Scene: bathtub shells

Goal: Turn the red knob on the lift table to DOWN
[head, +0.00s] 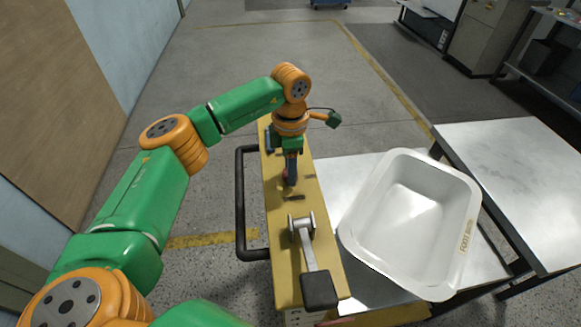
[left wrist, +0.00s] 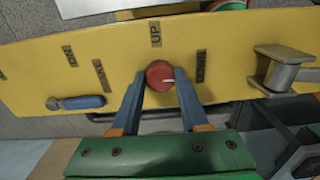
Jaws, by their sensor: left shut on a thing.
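The red knob (left wrist: 160,75) sits on the yellow panel of the lift table (left wrist: 130,55), with the two blue fingers of my left gripper (left wrist: 160,84) closed on its sides. A pale mark on the knob points right, towards a side label (left wrist: 201,66) that is too small to read surely. The UP label (left wrist: 155,33) is above the knob, and another unclear label (left wrist: 100,75) is to its left. In the head view my left gripper (head: 290,180) reaches straight down onto the yellow panel (head: 283,245) and mostly hides the knob. My right gripper is not in view.
A metal lever with a black grip (head: 318,288) stands nearer on the panel. A blue-handled switch (left wrist: 80,102) lies left of the knob in the wrist view. A white tub (head: 405,215) rests right of the panel, and a black handrail (head: 241,205) is at its left.

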